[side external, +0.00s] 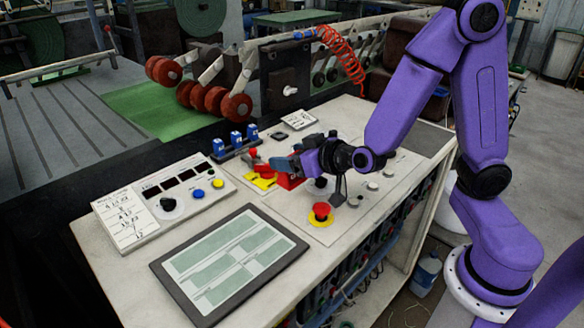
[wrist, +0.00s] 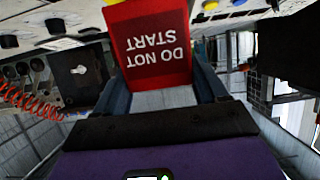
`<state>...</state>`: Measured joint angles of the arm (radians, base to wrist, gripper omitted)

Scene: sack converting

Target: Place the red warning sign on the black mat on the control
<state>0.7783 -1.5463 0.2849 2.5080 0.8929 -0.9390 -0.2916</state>
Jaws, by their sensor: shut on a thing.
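My gripper (side external: 284,166) is shut on the red warning sign (side external: 289,181). In the wrist view the sign (wrist: 150,45) sits between my two fingers, its white "DO NOT START" lettering upside down. In the side external view my fingers partly hide the sign, and it is close above the control desk, near a yellow piece with a red part. I cannot tell whether the sign touches the desk. The dark mat (side external: 422,137) lies flat and bare at the desk's far right end, apart from my gripper and partly behind my arm.
The control desk (side external: 130,275) holds a tablet (side external: 232,262), a white control box (side external: 165,198), a red emergency button (side external: 321,212), several small knobs and blue switches (side external: 235,140). A red coiled hose (side external: 343,52) hangs behind. Rollers stand beyond the desk's back edge.

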